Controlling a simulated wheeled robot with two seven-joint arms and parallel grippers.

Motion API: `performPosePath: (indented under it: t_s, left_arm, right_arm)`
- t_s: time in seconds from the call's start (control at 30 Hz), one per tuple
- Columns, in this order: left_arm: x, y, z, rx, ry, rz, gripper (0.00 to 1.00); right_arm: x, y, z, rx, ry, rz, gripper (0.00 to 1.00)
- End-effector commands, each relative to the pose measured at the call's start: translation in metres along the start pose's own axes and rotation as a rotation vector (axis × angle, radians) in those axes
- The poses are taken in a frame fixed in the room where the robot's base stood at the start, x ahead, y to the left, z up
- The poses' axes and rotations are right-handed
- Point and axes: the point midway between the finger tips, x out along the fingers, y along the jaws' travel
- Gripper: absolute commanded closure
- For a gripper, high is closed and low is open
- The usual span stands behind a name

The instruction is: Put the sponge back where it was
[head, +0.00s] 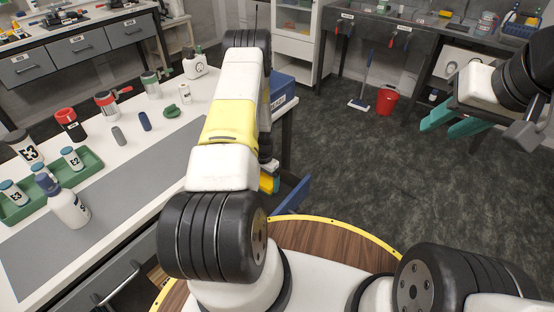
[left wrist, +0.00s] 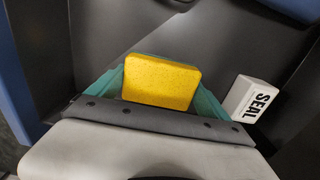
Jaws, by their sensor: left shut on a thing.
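The yellow sponge (left wrist: 161,82), with a thin green edge, sits between the teal fingers of my left gripper (left wrist: 158,88) in the left wrist view. The gripper is shut on it, over the dark interior of what looks like an open drawer. In the head view, a bit of the yellow sponge (head: 267,183) shows beside my left arm, near the blue drawer front (head: 292,208); the arm hides most of the gripper. I cannot tell whether the sponge touches the drawer floor. My right gripper (head: 455,122) is empty at the right, its teal fingers apart.
A white box marked SEAL (left wrist: 249,99) lies right of the sponge inside the drawer. Bottles, a green tray (head: 91,158) and a grey mat (head: 118,185) occupy the bench at left. A red bucket (head: 388,101) stands on the floor behind.

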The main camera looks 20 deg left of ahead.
Motion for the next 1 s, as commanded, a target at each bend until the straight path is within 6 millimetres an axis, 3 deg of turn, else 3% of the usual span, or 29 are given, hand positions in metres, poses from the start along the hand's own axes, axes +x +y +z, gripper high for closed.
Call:
performPosePath:
  t_s: [0.23, 0.27, 0.3, 0.67, 1.0]
  left_arm:
    - [0.003, 0.000, 0.000, 0.000, 0.000, 0.000, 0.42]
    - [0.003, 0.000, 0.000, 0.000, 0.000, 0.000, 0.06]
    - [0.002, 0.000, 0.000, 0.000, 0.000, 0.000, 0.00]
    - [-0.005, 0.000, -0.001, -0.001, 0.001, -0.001, 0.00]
    - [-0.073, 0.000, -0.001, -0.001, 0.004, -0.001, 0.00]
  right_arm:
    - [0.000, 0.000, 0.000, 0.000, 0.000, 0.000, 0.64]
    - [0.000, 0.000, 0.000, 0.000, 0.000, 0.000, 0.64]
    - [0.000, 0.000, 0.000, 0.000, 0.000, 0.000, 0.64]
    - [0.000, 0.000, 0.000, 0.000, 0.000, 0.000, 0.64]
    - [0.000, 0.000, 0.000, 0.000, 0.000, 0.000, 0.64]
